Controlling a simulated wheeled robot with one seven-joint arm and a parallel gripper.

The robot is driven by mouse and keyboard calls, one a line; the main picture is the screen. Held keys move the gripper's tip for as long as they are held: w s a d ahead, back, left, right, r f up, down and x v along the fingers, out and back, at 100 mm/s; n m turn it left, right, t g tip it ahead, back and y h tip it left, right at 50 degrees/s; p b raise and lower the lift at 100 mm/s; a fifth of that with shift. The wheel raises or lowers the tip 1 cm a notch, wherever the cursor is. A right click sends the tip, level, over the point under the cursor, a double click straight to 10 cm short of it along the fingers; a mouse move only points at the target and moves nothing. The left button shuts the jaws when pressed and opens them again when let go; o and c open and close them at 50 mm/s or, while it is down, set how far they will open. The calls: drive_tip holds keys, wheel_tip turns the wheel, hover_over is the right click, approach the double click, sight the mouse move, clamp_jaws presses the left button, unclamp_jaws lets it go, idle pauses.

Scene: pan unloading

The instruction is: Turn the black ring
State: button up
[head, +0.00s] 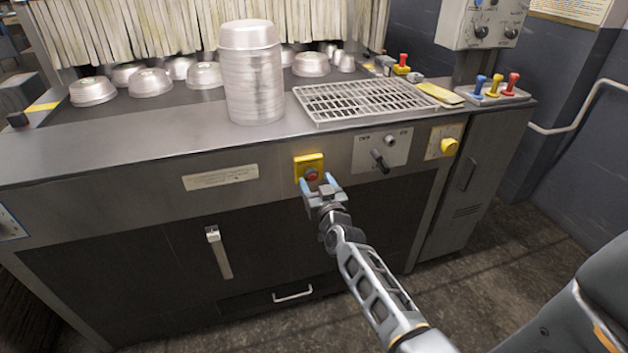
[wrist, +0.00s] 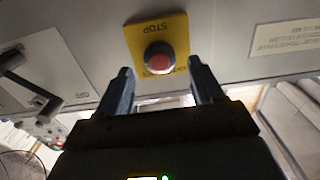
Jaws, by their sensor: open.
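A red button sits in a black ring (wrist: 147,54) on a yellow plate marked STOP (wrist: 173,30), on the machine's front panel. In the head view the yellow plate (head: 309,159) shows above my gripper, with the red button (head: 311,174) just beyond the fingertips. My gripper (head: 318,184) is open and empty, pointing at the panel. In the wrist view its two fingers (wrist: 160,70) stand to the left and right of the button and ring, slightly below them in the picture. Whether the fingertips reach the ring's depth I cannot tell.
Above, a stack of metal pans (head: 252,80) and a wire rack (head: 365,100) stand on the machine top. A label (head: 220,177) lies left of the plate.

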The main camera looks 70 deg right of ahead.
drive_tip(key=shift+x, duration=1.25)
drive_tip(key=shift+c, duration=0.5)
drive_tip(key=c, duration=0.9)
